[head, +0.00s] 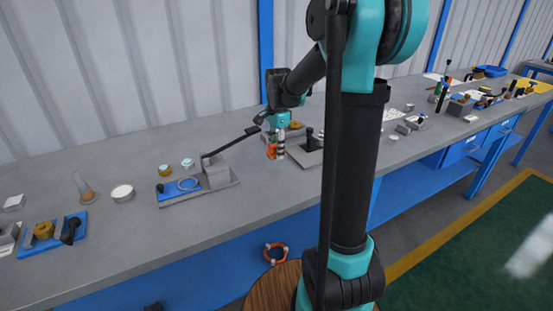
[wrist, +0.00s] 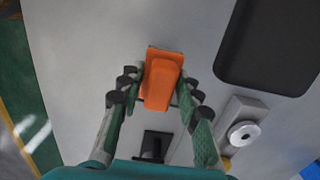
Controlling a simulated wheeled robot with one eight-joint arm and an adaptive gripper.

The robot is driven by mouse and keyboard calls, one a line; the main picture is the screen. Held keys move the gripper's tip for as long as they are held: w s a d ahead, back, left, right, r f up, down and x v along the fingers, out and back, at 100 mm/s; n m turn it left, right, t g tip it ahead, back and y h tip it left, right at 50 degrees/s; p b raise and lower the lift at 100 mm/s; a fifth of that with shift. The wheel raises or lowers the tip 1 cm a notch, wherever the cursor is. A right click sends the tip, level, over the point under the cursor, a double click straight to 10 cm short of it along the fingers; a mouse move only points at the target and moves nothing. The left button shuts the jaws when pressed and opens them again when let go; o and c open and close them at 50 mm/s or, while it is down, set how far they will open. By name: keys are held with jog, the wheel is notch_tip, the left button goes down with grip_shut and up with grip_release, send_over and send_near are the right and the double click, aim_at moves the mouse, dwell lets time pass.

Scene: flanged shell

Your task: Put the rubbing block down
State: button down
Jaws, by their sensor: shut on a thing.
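The rubbing block is orange. In the wrist view the rubbing block (wrist: 161,83) sits between the two fingers of my gripper (wrist: 160,80), which is shut on it. In the head view the orange block (head: 271,151) shows small at the fingertips of my gripper (head: 277,147), over the grey workbench (head: 140,160) near its middle. I cannot tell whether the block touches the bench top.
A blue plate with a ring and a grey lever block (head: 216,172) stand left of my gripper. A grey block with a black knob (head: 309,145) is close on the right. The front bench strip is mostly clear. A black rounded shape (wrist: 270,45) shows in the wrist view.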

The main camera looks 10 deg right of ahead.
jog(key=shift+f, duration=2)
jog(key=c, duration=1.1)
grip_release()
jog(key=shift+f, duration=0.1)
jog(key=shift+o, duration=0.2)
notch_tip(320, 180, up, 12)
jog(key=shift+d+r, duration=0.15)
